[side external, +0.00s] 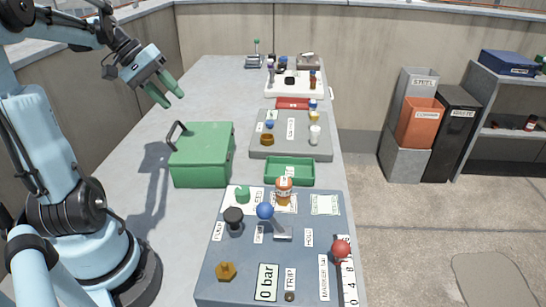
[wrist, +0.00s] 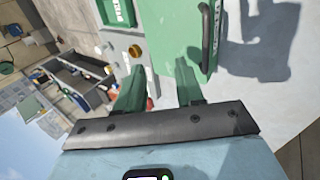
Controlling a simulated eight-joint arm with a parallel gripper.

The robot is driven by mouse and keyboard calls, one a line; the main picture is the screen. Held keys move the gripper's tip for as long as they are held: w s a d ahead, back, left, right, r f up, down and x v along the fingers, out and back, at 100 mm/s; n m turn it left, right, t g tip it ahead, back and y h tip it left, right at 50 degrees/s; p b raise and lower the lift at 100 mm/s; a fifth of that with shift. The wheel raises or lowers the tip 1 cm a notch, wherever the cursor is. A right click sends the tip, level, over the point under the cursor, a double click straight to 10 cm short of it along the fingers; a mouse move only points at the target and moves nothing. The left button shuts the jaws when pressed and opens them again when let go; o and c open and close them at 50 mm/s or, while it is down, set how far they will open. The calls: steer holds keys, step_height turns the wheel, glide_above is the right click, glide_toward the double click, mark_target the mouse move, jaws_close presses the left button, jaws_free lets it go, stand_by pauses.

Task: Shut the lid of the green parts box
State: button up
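The green parts box (side external: 200,172) stands on the pale worktop in the middle left of the side view. Its green lid (side external: 207,135) looks down flat over the box; I cannot tell whether a small gap remains. A black handle (side external: 176,133) sticks out at its left side. In the wrist view, the box's green surface (wrist: 172,28) is at the top, with the handle (wrist: 207,38) on its right. My gripper (side external: 164,89) is open and empty, with its green fingers apart. It is raised above the worktop, up and left of the box, not touching it.
A blue-grey control panel (side external: 240,265) with knobs and levers lies in front of the box. A small green tray (side external: 289,181) and a grey panel (side external: 262,150) lie to its right. Bins (side external: 418,128) and a shelf (side external: 510,140) stand beyond the worktop.

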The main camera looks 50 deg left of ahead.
steer(key=w+d+r, duration=0.2)
steer(key=d+r, duration=0.4)
steer(key=d, duration=0.4)
steer(key=shift+w, duration=0.35)
steer(key=shift+r, duration=0.1)
steer(key=shift+w+d+f+m+t+y, duration=0.1)
steer(key=shift+d+f+m+t+y, duration=0.45)
steer(key=shift+d+f+m, duration=1.6)
steer(key=shift+w+d+f+m+t+y, duration=0.15)
steer(key=shift+d+f+m+y, duration=1)
steer(key=shift+d, duration=1.65)
steer(key=shift+w+d+f+m+t+y, duration=0.1)
steer(key=shift+d+f+m+t+y, duration=0.25)
steer(key=shift+d+f+m, duration=1.75)
steer(key=shift+d+f+n, duration=0.2)
steer(key=shift+d+n, duration=0.1)
steer(key=shift+d, duration=0.05)
